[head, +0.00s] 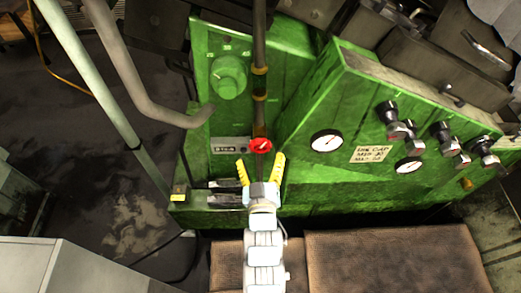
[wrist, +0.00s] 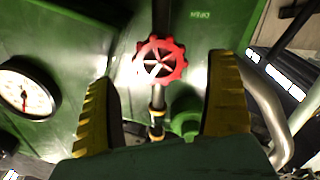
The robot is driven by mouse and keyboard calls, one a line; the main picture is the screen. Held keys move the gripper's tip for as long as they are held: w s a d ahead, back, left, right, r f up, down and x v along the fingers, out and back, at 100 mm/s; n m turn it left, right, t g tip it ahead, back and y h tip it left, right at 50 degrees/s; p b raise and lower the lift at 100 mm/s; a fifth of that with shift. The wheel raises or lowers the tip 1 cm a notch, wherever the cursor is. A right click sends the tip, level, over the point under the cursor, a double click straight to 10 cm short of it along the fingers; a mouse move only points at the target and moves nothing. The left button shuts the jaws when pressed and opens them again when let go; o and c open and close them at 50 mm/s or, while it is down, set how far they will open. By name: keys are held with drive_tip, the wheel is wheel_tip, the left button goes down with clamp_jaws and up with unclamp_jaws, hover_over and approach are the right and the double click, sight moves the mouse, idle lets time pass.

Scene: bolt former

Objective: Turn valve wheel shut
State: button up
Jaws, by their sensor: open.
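The red valve wheel (head: 261,146) sits on a vertical dark pipe (head: 259,45) in front of the green machine (head: 300,100). In the wrist view the wheel (wrist: 160,61) has a scalloped rim and spokes, and shows whole. My gripper (head: 261,167) is open, its yellow fingers spread just below the wheel in the head view. In the wrist view my gripper (wrist: 162,95) has one finger to each side of the wheel, apart from it. Nothing is between the fingertips but the view of the wheel and pipe beyond. The exact gap in depth is hard to tell.
A white gauge (head: 326,142) and several dark knobs (head: 400,130) are on the machine's right part. A green round knob (head: 228,77) is at upper left. A thick grey bent pipe (head: 130,75) runs left of the wheel. The word OPEN (wrist: 200,15) is marked on the panel.

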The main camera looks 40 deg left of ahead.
drive_tip(key=shift+v, duration=1.45)
